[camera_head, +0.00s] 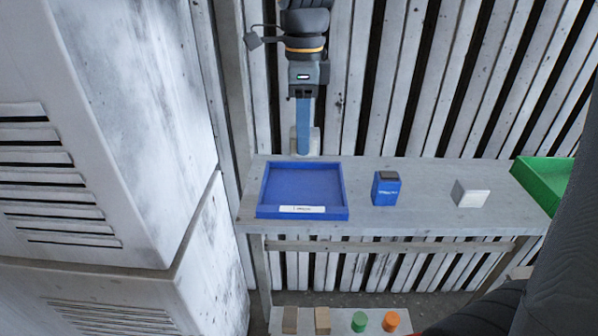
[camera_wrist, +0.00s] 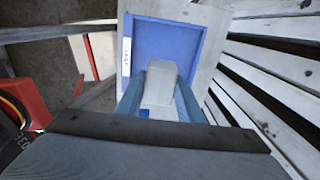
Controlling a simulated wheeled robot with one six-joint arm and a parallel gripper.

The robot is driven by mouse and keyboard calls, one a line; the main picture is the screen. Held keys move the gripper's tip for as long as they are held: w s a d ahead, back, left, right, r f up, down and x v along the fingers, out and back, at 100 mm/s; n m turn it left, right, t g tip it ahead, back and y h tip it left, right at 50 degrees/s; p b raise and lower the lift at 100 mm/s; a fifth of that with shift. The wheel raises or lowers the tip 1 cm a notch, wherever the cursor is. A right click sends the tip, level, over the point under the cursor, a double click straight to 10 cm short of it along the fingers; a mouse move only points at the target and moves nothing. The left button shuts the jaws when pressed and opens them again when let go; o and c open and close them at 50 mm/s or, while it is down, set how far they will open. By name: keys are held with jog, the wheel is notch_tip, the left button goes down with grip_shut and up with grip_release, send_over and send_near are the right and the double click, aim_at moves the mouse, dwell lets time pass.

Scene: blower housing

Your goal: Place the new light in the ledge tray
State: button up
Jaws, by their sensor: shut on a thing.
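My gripper (camera_head: 303,140) hangs with its blue fingers pointing down behind the back edge of the shelf, at the far side of the blue tray. It is shut on a pale grey, block-like thing, which I take for the new light (camera_head: 314,142). In the wrist view the light (camera_wrist: 160,78) sits between the two blue fingers, its far end overlapping the tray floor in the picture. The blue ledge tray (camera_head: 343,212) looks empty and has a white label on its front wall. The tray also shows in the wrist view (camera_wrist: 196,36).
On the same grey shelf (camera_head: 430,218) stand a blue box with a dark top (camera_head: 386,190) and a whitish block (camera_head: 470,193). A green crate (camera_head: 545,180) is at the right end. Small blocks and cylinders sit on a lower board. A large grey cabinet (camera_head: 130,130) stands left.

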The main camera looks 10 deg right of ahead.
jog(key=shift+w+f, duration=0.25)
notch_tip(320, 180, down, 10)
jog(key=shift+w+r+p, duration=0.1)
jog(key=shift+r+p, duration=0.15)
jog(key=shift+p, duration=0.5)
jog(key=o, duration=1.1)
jog(key=shift+f, duration=0.15)
notch_tip(320, 180, up, 12)
jog(key=shift+r+b, duration=0.2)
jog(key=shift+b, duration=0.75)
jog(key=shift+d, duration=0.1)
